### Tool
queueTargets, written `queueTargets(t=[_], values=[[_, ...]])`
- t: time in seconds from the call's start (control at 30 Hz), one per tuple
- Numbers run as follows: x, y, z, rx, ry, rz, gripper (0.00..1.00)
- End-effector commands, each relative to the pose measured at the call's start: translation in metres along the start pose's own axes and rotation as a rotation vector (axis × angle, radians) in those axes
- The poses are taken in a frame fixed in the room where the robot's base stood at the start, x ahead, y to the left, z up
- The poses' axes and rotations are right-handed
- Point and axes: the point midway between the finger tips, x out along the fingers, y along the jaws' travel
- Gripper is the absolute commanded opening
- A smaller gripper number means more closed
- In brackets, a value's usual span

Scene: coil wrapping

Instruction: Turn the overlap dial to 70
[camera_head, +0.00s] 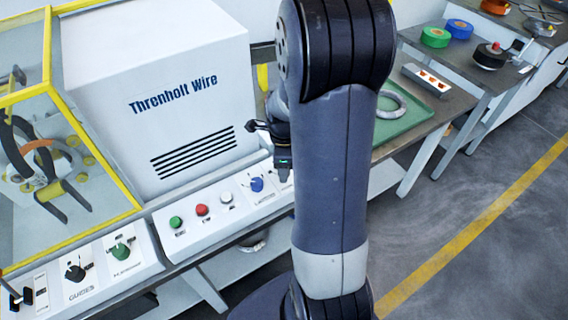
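The control panel (205,238) runs along the front of the white machine. A blue knob (257,184) sits near its right end, on a white plate with small text that I cannot read for certain. Another plate is partly visible to its right, behind my gripper and arm. A dial marked overlap cannot be made out, and any pointer or number is hidden or too small. My gripper (284,174) points down above the panel's right end, just right of the blue knob. Its fingers are small and dark, and I cannot tell whether they are open or touching anything.
Green (176,222), red (201,210) and white (227,197) buttons are left of the blue knob. The machine housing (160,90) rises behind the panel. A yellow-framed guard (75,130) stands left. A green tray (408,118) with a grey ring lies right of my arm.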

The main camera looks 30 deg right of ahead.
Motion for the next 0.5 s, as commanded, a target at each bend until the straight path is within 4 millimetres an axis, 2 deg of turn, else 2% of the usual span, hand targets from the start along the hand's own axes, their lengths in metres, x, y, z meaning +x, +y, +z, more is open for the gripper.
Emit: queueTargets(t=[0.13, 0.27, 0.5], values=[[-0.004, 0.000, 0.000, 0.000, 0.000, 0.000, 0.52], [-0.019, -0.001, 0.000, 0.000, -0.001, -0.003, 0.52], [-0.068, -0.001, 0.000, 0.000, -0.001, -0.006, 0.52]])
